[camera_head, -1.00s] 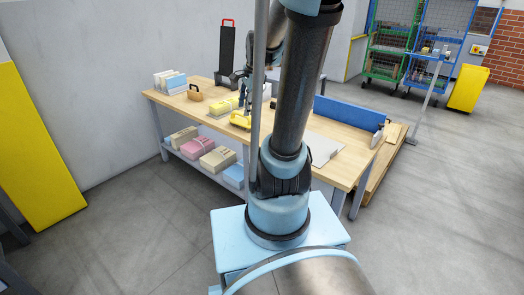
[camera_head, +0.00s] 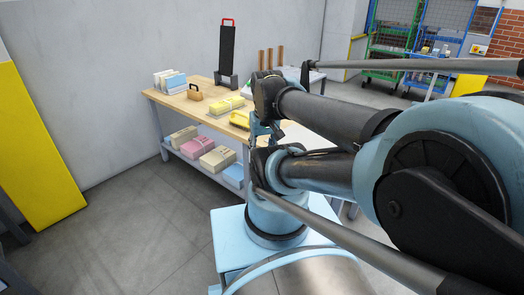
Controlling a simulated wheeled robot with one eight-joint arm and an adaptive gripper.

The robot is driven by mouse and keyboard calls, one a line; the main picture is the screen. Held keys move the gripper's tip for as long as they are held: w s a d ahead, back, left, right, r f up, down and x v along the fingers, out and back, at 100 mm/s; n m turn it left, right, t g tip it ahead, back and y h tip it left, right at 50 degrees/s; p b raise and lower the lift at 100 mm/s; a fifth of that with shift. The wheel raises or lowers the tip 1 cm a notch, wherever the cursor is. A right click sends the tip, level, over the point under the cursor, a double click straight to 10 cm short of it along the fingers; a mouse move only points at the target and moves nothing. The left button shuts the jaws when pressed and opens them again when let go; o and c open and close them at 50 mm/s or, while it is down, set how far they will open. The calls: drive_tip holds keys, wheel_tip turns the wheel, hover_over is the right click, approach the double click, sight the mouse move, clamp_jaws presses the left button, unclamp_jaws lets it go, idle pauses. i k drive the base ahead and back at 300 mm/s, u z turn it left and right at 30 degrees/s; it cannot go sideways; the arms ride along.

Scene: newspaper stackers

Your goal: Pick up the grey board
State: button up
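A pale grey flat piece (camera_head: 300,135), probably the grey board, shows on the wooden workbench just right of my gripper. My arm hides most of it, so its outline cannot be made out. My gripper (camera_head: 262,133) hangs downward over the bench, between the yellow item and the grey piece. It is small and partly covered by my arm links. I cannot tell if its fingers are open or shut, or whether it touches anything.
The workbench (camera_head: 176,102) carries a yellow bundle (camera_head: 227,105), another yellow item (camera_head: 239,119), a wooden-handled block (camera_head: 194,92), upright papers (camera_head: 173,81) and a tall black stand (camera_head: 226,50). Coloured bundles (camera_head: 197,147) lie on its lower shelf. Floor at front left is clear.

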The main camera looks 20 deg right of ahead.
sight(294, 133)
drive_tip(key=z, duration=0.75)
drive_tip(key=k, duration=1)
drive_tip(key=u, duration=0.8)
drive_tip(key=i, duration=0.55)
drive_tip(key=z, duration=0.2)
